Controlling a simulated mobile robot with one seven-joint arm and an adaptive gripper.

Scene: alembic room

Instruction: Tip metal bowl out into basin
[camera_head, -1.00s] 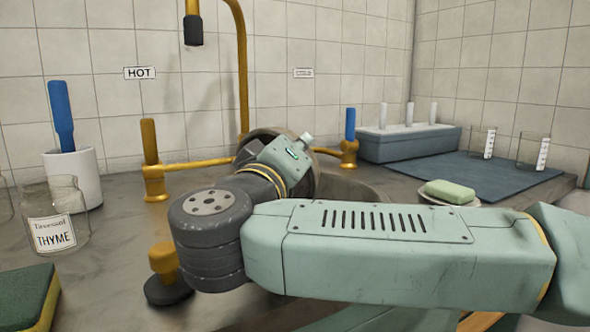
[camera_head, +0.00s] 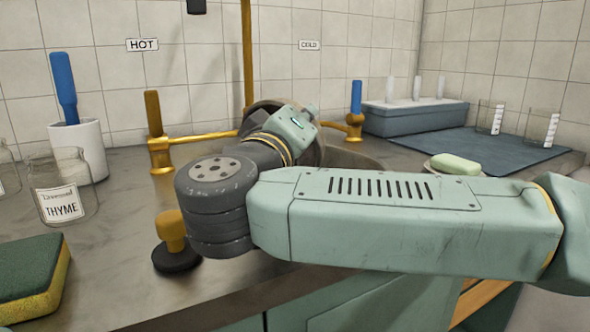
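The metal bowl (camera_head: 272,106) shows as a dark, curved rim behind my wrist. It looks tilted on its side, in front of the brass tap. Most of it is hidden by my arm. The basin (camera_head: 352,160) lies under and behind my arm, and only a strip of its edge shows to the right of the bowl. My gripper's fingers are hidden behind the wrist and the bowl, so I cannot see whether they are shut on it.
A brass tap (camera_head: 247,60) with hot and cold handles stands behind the bowl. A thyme jar (camera_head: 62,190), sponge (camera_head: 30,278) and yellow-knobbed stopper (camera_head: 173,240) are at left. Soap (camera_head: 456,163), a blue mat (camera_head: 455,145), a grey box (camera_head: 415,117) and beakers (camera_head: 535,125) are at right.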

